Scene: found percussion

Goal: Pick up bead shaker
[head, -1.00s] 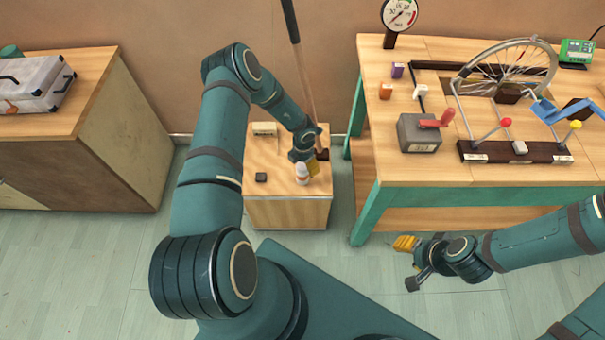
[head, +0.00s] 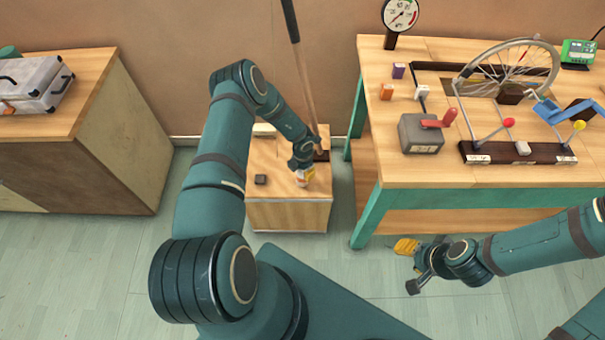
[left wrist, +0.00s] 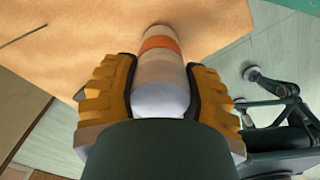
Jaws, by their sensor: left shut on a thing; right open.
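The bead shaker (left wrist: 160,72) is a pale cylinder with an orange band, between the yellow fingers of my left gripper (left wrist: 160,96) in the left wrist view. The fingers press on it from both sides. In the head view the shaker (head: 302,179) shows as a small pale shape at the front right of the small wooden cabinet (head: 275,212), partly hidden by my left gripper (head: 304,173). I cannot tell whether its base touches the cabinet top. My right gripper (head: 411,267) is open and empty, low in front of the workbench.
A long stick (head: 303,85) leans at the cabinet's back. The workbench (head: 400,178) with several devices stands close on the right. Open floor lies left of the cabinet.

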